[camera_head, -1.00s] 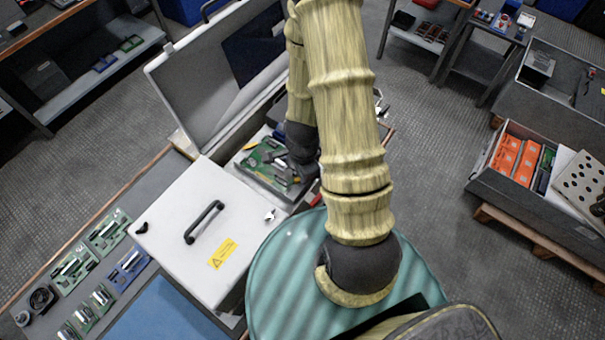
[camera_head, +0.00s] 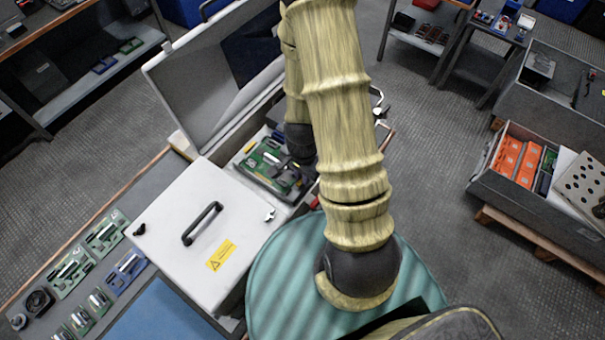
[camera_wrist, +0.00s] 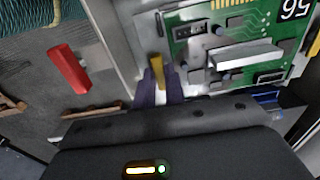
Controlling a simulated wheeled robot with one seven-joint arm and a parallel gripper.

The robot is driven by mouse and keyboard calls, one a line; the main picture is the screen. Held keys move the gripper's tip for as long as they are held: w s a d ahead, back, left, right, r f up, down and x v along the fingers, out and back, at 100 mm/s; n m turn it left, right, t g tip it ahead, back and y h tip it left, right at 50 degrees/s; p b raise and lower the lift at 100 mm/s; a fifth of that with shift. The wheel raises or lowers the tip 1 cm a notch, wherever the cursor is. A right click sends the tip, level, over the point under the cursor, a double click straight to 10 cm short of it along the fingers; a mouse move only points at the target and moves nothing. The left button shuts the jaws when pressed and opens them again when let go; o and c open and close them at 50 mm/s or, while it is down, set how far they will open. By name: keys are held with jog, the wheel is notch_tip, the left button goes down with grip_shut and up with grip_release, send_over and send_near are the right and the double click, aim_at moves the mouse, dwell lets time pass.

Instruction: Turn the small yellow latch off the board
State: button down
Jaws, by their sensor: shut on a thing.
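The green board (camera_wrist: 225,75), marked 56 at its upper corner, fills the right of the wrist view. It also shows in the open case in the head view (camera_head: 262,168). The small yellow latch (camera_wrist: 156,66) stands next to the board's left edge in the wrist view, pointing along that edge. I see no clear overlap with the board. My gripper (camera_wrist: 160,90) is shut on the latch, with its dark fingertips on both sides of it. In the head view my arm mostly hides the fingertips and the latch.
A red handle (camera_wrist: 68,68) lies left of the latch in the wrist view. In the head view, the case's raised lid (camera_head: 205,85) stands behind the board, and a white panel with a black handle (camera_head: 190,240) is left of my arm. Several boards lie on the bench.

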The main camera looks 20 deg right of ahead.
jog(key=shift+w, duration=0.1)
jog(key=c, duration=1.5)
grip_release()
jog(key=shift+o, duration=0.2)
jog(key=shift+r, duration=0.1)
notch_tip(320, 180, up, 17)
jog(key=p, duration=0.2)
jog(key=shift+p, duration=0.4)
jog(key=a+n+t+b, duration=0.1)
jog(key=n+b, duration=0.1)
jog(key=n, duration=0.2)
jog(key=a+n+b, duration=0.1)
jog(key=n+b, duration=0.1)
jog(key=n, duration=0.2)
jog(key=a+f+n+t+b, duration=0.1)
jog(key=n+b, duration=0.1)
jog(key=n, duration=0.2)
jog(key=shift+s+a+t, duration=0.15)
jog(key=shift+s+t, duration=0.15)
